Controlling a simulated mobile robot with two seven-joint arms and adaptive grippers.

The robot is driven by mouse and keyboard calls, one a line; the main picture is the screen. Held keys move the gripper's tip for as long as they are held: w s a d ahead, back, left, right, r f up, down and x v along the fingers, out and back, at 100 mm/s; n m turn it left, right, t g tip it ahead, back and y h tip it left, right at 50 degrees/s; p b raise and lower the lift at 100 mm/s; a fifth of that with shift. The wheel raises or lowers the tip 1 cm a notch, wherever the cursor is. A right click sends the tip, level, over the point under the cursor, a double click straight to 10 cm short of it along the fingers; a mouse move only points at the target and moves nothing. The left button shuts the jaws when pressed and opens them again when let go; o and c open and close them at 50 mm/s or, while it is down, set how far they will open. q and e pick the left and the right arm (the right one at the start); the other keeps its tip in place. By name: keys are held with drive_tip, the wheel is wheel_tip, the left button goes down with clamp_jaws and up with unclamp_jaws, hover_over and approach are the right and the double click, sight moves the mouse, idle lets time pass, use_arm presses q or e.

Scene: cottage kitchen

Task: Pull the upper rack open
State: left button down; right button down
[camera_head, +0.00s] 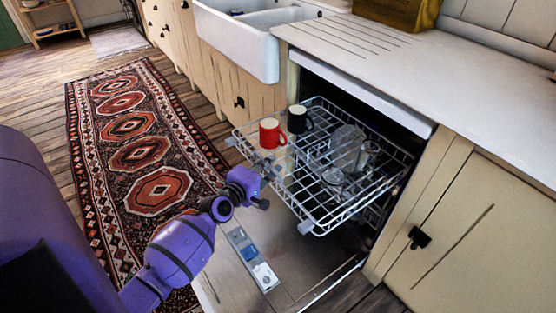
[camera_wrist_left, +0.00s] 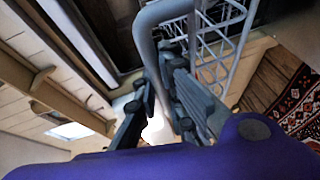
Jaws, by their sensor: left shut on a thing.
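The upper rack (camera_head: 342,212) is a white wire rack, pulled partly out of the dishwasher over its lowered door (camera_head: 236,288). It holds a red mug (camera_head: 269,134), a black mug (camera_head: 298,121) and several clear glasses (camera_head: 347,150). My left gripper (camera_head: 268,168) is at the rack's front edge in the head view. In the left wrist view its fingers (camera_wrist_left: 160,100) are shut on a thick grey bar of the rack (camera_wrist_left: 147,40), with the rack's wires (camera_wrist_left: 215,40) beside them. My right gripper is not in view.
A white counter (camera_head: 400,65) and a sink (camera_head: 235,40) are above and behind the dishwasher. A closed cabinet door with a black knob (camera_head: 419,238) is at the right. A patterned rug (camera_head: 140,150) lies on the floor at the left.

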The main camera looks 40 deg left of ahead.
use_arm(q)
drive_tip(key=shift+s+a+r, duration=0.1)
drive_tip(key=shift+s+a, duration=0.15)
drive_tip(key=shift+s, duration=0.4)
drive_tip(key=shift+s+a, duration=0.2)
drive_tip(key=shift+s, duration=0.4)
drive_tip(key=shift+s+a+r, duration=0.1)
drive_tip(key=shift+s+a, duration=0.15)
drive_tip(key=shift+s, duration=0.4)
drive_tip(key=c, duration=2.1)
unclamp_jaws()
drive_tip(key=shift+f, duration=0.1)
drive_tip(key=s, duration=0.4)
drive_tip(key=s+r, duration=0.1)
drive_tip(key=s, duration=0.3)
drive_tip(key=s+r, duration=0.1)
drive_tip(key=s, duration=0.3)
drive_tip(key=shift+d+r, duration=0.1)
drive_tip(key=shift+d, duration=0.3)
drive_tip(key=shift+w, duration=0.1)
